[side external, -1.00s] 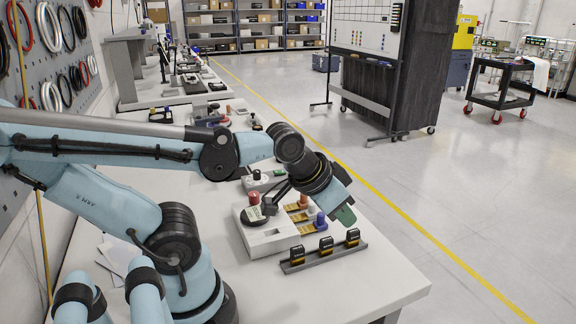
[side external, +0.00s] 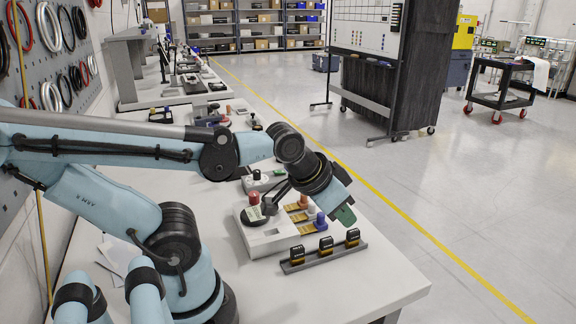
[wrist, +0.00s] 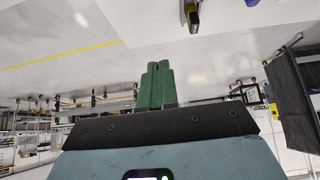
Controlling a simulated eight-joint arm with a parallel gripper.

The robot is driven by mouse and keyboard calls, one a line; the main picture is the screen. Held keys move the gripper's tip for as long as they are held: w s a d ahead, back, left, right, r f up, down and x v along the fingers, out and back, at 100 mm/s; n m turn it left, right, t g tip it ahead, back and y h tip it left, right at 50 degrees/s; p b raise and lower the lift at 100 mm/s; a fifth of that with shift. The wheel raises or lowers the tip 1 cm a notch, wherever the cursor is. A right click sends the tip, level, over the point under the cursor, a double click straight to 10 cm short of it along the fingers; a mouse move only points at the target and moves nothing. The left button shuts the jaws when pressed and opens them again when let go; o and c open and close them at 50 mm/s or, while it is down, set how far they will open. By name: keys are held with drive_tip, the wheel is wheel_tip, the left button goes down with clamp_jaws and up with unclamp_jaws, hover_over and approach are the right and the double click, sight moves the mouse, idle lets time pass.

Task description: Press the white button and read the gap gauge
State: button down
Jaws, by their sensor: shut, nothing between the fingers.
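My wrist partly covers this row.
A grey rail (side external: 318,259) with three black-and-yellow blocks stands in front of the fixture; a similar block (wrist: 193,15) shows in the wrist view. The bench's front right (side external: 370,282) is clear.

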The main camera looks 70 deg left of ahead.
drive_tip(key=s+a+r+n+y, duration=0.1)
drive_tip(key=s+a+n+y, duration=0.1)
drive_tip(key=a+n, duration=0.6)
drive_tip(key=s+a+r+n+y, duration=0.1)
drive_tip(key=s+a+n+y, duration=0.2)
drive_tip(key=a+n, duration=0.6)
drive_tip(key=a+y, duration=0.1)
drive_tip(key=a, duration=0.2)
drive_tip(key=shift+s+a, duration=0.25)
drive_tip(key=shift+s, duration=0.05)
drive_tip(key=shift+f, duration=4.3)
drive_tip(key=shift+f, duration=0.1)
drive_tip(key=shift+f, duration=0.35)
drive_tip(key=shift+f, duration=0.55)
drive_tip(key=shift+r, duration=1)
